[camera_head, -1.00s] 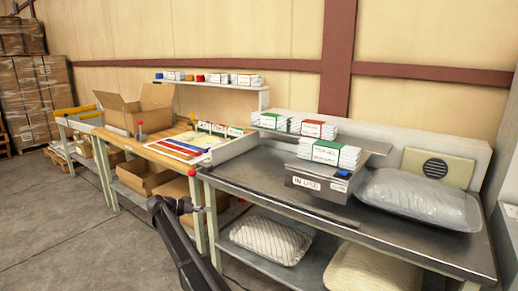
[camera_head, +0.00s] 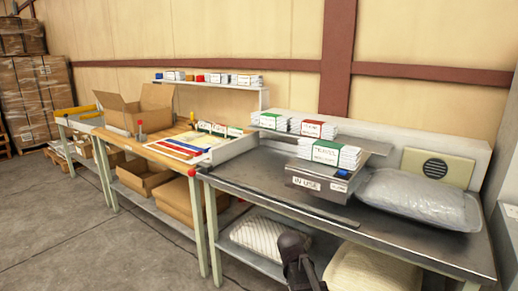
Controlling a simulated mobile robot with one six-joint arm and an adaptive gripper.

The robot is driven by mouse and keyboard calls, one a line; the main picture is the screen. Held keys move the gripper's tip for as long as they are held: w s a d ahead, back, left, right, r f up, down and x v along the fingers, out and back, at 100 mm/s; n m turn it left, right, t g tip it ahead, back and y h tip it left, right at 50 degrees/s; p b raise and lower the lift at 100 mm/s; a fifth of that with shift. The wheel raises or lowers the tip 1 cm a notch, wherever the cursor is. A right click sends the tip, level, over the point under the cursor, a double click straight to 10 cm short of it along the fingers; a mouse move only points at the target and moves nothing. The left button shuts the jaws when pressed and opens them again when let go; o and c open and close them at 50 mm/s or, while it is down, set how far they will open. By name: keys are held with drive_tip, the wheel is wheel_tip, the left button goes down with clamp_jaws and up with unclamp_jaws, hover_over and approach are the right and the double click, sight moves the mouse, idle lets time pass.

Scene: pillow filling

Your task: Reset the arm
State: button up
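Part of my arm (camera_head: 296,258) shows as a dark shape at the bottom centre of the head view, in front of the lower shelf of the metal table. My gripper's fingers cannot be made out, so I cannot tell whether it is open or shut or holds anything. The arm partly hides the space between the two pillows on the lower shelf.
A metal table (camera_head: 260,185) bears a grey bagged pillow (camera_head: 418,200) and a box marked "IN USE" (camera_head: 320,183). A striped pillow (camera_head: 262,238) and a cream pillow (camera_head: 372,272) lie below. A wooden table (camera_head: 160,150) with an open carton (camera_head: 150,108) stands left.

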drive_tip(key=s+d+n+y, duration=0.1)
drive_tip(key=s+d+y, duration=0.2)
drive_tip(key=s, duration=0.7)
wheel_tip(320, 180, up, 26)
drive_tip(key=p, duration=2.7)
drive_tip(key=shift+w, duration=0.2)
drive_tip(key=shift+a, duration=0.1)
drive_tip(key=shift+c, duration=0.2)
drive_tip(key=c, duration=0.4)
drive_tip(key=shift+c, duration=0.2)
